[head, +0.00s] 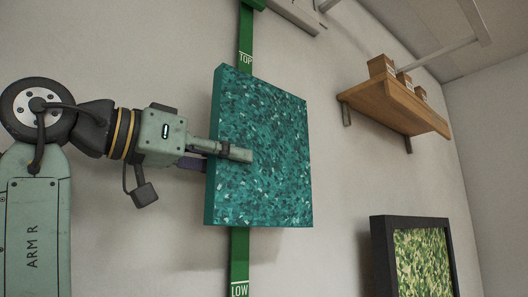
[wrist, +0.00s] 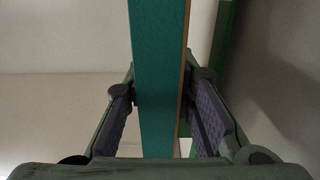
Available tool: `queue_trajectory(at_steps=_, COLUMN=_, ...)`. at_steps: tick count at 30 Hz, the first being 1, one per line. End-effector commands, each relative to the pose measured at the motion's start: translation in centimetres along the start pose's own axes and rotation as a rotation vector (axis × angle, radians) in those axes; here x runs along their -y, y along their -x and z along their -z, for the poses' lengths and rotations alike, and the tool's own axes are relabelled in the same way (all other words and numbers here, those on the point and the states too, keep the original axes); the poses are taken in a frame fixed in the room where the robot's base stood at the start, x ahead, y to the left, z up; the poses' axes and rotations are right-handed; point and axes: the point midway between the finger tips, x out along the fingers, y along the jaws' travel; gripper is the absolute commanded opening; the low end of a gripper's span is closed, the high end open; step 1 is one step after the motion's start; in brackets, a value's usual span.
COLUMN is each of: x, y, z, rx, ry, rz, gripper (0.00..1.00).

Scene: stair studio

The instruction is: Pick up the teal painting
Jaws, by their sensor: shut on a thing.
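The teal painting (head: 262,150) is a thick square panel with a mottled teal and green face. It stands upright in front of the wall, over a green vertical strip. My gripper (head: 235,153) reaches it from the left in the head view, with one finger across the front face near the left edge. In the wrist view the painting's teal edge (wrist: 158,75) runs between the two fingers of my gripper (wrist: 165,118). My gripper is shut on the painting's left edge. The finger behind the painting is mostly hidden in the head view.
The green strip (head: 240,257) is marked TOP above and LOW below the painting. A wooden shelf (head: 395,105) with several small boxes (head: 381,66) is on the wall at upper right. A black-framed green picture (head: 424,262) is at lower right. Bare wall lies between.

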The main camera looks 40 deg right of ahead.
Motion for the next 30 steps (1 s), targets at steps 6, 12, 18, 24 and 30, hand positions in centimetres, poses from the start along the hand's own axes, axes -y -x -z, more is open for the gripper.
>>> queue_trajectory(at_steps=6, x=0.0, y=0.0, z=0.0, rx=0.000, ry=0.000, rz=0.000, gripper=0.00)
queue_trajectory(at_steps=12, x=0.0, y=0.0, z=0.0, rx=0.000, ry=0.001, rz=0.000, gripper=0.00)
queue_trajectory(at_steps=18, x=0.0, y=0.0, z=0.1, rx=-0.002, ry=0.000, rz=0.000, gripper=0.00)
queue_trajectory(at_steps=24, x=0.0, y=0.0, z=0.2, rx=-0.001, ry=0.000, rz=0.000, gripper=0.00)
queue_trajectory(at_steps=30, x=-0.1, y=0.0, z=1.5, rx=-0.002, ry=0.000, rz=0.001, gripper=0.00)
